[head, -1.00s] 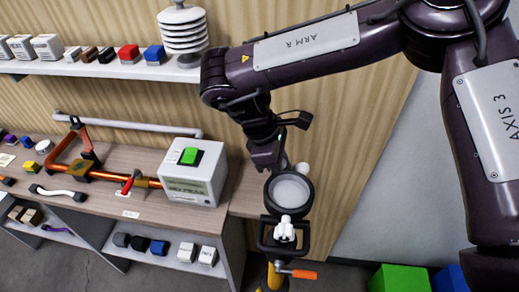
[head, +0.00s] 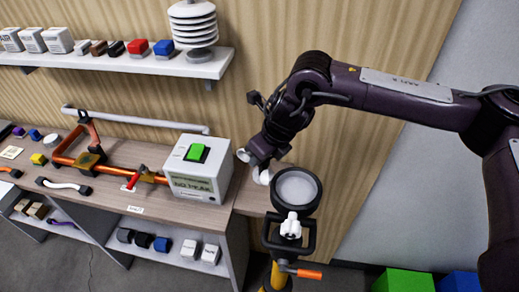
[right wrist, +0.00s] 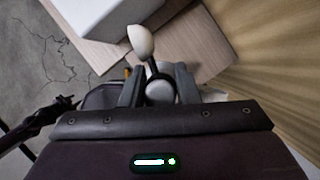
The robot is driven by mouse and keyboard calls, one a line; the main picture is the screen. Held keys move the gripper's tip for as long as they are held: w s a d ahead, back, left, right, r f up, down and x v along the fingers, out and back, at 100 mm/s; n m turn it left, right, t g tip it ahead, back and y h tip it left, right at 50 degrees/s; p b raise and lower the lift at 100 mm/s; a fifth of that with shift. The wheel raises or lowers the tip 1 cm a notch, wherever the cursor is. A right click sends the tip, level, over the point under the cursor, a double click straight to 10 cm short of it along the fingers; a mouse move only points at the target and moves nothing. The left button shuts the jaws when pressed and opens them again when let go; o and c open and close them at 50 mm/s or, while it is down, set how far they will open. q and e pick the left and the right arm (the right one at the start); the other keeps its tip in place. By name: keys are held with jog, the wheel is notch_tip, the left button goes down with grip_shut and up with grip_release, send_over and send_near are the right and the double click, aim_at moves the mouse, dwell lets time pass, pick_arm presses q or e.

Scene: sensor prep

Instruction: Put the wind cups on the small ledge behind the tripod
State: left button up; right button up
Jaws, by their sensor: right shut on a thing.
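My right gripper (head: 258,163) is shut on the wind cups, a set of white cups on a dark arm. In the head view one cup (head: 262,177) shows below the jaws and another to their left. In the right wrist view the fingers (right wrist: 159,84) close around the cups' middle, and a white cup (right wrist: 140,40) sticks out ahead. The tripod (head: 276,277) has a yellow leg and a dark round head (head: 297,190) on top. The small wooden ledge (head: 252,201) lies behind it against the wall. The cups are over the ledge. My left gripper is not in view.
A grey-white box (head: 193,186) with a green button stands on the bench just left of the ledge. A wall shelf (head: 200,67) with a white louvred shield is above. Green (head: 404,281) and blue (head: 459,285) boxes are at the lower right.

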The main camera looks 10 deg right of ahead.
jog(key=w+n+g+y, duration=0.2)
jog(key=n, duration=0.4)
jog(key=n+g+b, duration=0.1)
jog(key=n+b, duration=0.2)
send_over(259, 188)
jog(key=shift+f, duration=2.65)
jog(key=shift+d+f+b, duration=0.1)
jog(key=shift+f+b, duration=1.2)
jog(key=shift+f, duration=0.65)
jog(key=shift+b, duration=0.3)
jog(key=shift+f+b, duration=0.45)
jog(key=shift+f, duration=0.05)
jog(key=o, duration=1.6)
jog(key=shift+c, duration=0.2)
